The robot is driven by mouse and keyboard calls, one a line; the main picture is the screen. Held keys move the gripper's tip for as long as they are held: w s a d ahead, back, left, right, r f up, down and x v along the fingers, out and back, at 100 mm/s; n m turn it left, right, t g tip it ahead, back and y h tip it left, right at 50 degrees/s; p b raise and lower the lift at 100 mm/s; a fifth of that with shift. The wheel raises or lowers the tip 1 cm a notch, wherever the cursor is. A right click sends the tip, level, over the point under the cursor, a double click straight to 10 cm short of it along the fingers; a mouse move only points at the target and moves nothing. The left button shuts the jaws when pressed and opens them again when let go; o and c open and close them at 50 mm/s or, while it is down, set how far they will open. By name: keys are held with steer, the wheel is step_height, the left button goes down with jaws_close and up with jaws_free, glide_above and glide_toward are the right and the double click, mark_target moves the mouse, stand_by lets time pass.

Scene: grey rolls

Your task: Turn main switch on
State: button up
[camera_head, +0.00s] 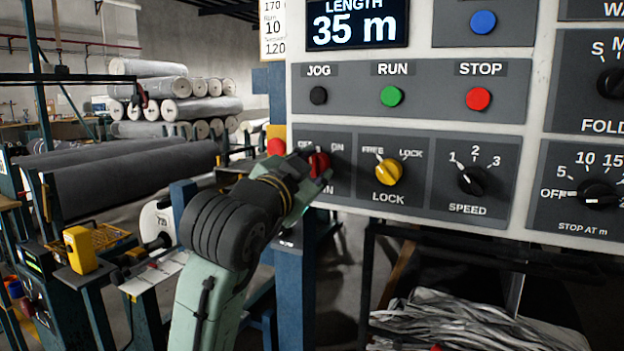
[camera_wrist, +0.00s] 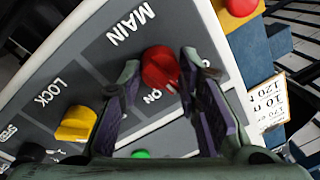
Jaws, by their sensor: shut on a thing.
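The main switch is a red rotary knob (camera_head: 319,164) on the grey control panel, with OFF at its upper left and ON at its upper right. My gripper (camera_head: 307,168) reaches it from the left and covers part of the knob and of the MAIN label. In the wrist view the red knob (camera_wrist: 159,66) sits between the two fingertips of my gripper (camera_wrist: 162,72), which is shut on it. The ON label shows beside the knob there.
A yellow LOCK knob (camera_head: 389,172) and a black SPEED knob (camera_head: 472,180) lie to the right. Above are black JOG (camera_head: 318,95), green RUN (camera_head: 391,96) and red STOP (camera_head: 479,98) buttons. A red button (camera_head: 276,147) on yellow is close left of my gripper.

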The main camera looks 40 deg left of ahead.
steer(key=m+b, duration=0.2)
steer(key=m, duration=0.4)
steer(key=m+b, duration=0.2)
steer(key=m, duration=0.3)
steer(key=shift+a+m+t+h, duration=0.1)
steer(key=shift+m+t+h, duration=0.2)
steer(key=shift+m+h, duration=0.1)
steer(key=o, duration=1.1)
steer(key=shift+o, duration=0.2)
steer(key=shift+s, duration=0.1)
steer(key=v, duration=1.2)
